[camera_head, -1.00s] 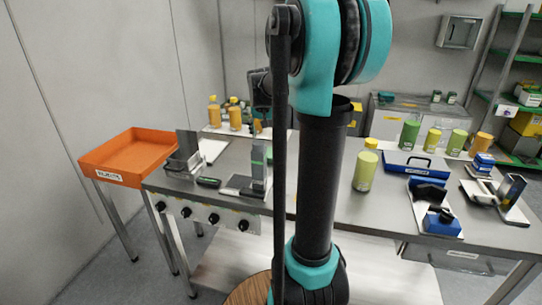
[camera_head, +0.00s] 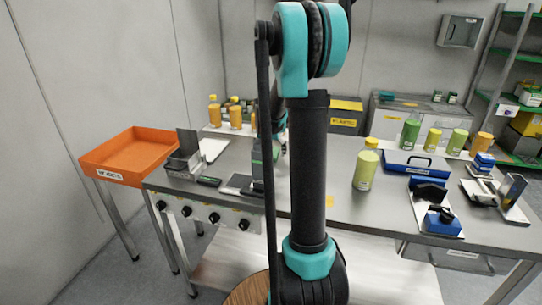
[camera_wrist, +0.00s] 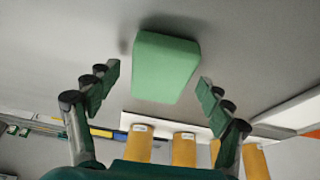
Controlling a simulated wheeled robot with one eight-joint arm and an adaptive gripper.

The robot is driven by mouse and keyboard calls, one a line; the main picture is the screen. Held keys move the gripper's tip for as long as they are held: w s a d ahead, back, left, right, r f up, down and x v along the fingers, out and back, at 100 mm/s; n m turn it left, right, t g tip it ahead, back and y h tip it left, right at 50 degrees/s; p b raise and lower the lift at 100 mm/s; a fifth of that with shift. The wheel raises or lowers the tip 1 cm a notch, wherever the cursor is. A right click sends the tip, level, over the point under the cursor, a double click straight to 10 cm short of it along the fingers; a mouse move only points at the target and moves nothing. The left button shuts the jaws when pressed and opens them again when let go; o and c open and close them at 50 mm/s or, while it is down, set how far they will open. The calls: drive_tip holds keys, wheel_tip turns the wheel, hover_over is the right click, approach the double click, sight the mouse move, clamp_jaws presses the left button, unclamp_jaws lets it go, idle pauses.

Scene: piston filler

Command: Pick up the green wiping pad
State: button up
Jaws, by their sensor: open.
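The green wiping pad (camera_wrist: 165,67) is a pale green block on the grey surface, in the upper middle of the wrist view. My gripper (camera_wrist: 158,78) is open, with one finger to the left of the pad and one to the right. The pad shows between and beyond the fingertips, with a visible gap on each side. I cannot tell how far the fingertips are above the surface. In the head view my own arm hides most of this area, and I cannot make out the pad there.
Yellow bottles (camera_wrist: 184,149) stand in a row in the wrist view. In the head view, the steel table (camera_head: 330,212) carries a green bottle (camera_head: 366,170), a blue tray (camera_head: 415,163) and a machine part (camera_head: 184,160). An orange tray (camera_head: 125,155) stands at the left.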

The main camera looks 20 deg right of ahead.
sight(271, 152)
drive_tip(key=c, duration=1.2)
drive_tip(key=shift+r, duration=0.15)
drive_tip(key=shift+c, duration=0.2)
wheel_tip(271, 152, up, 20)
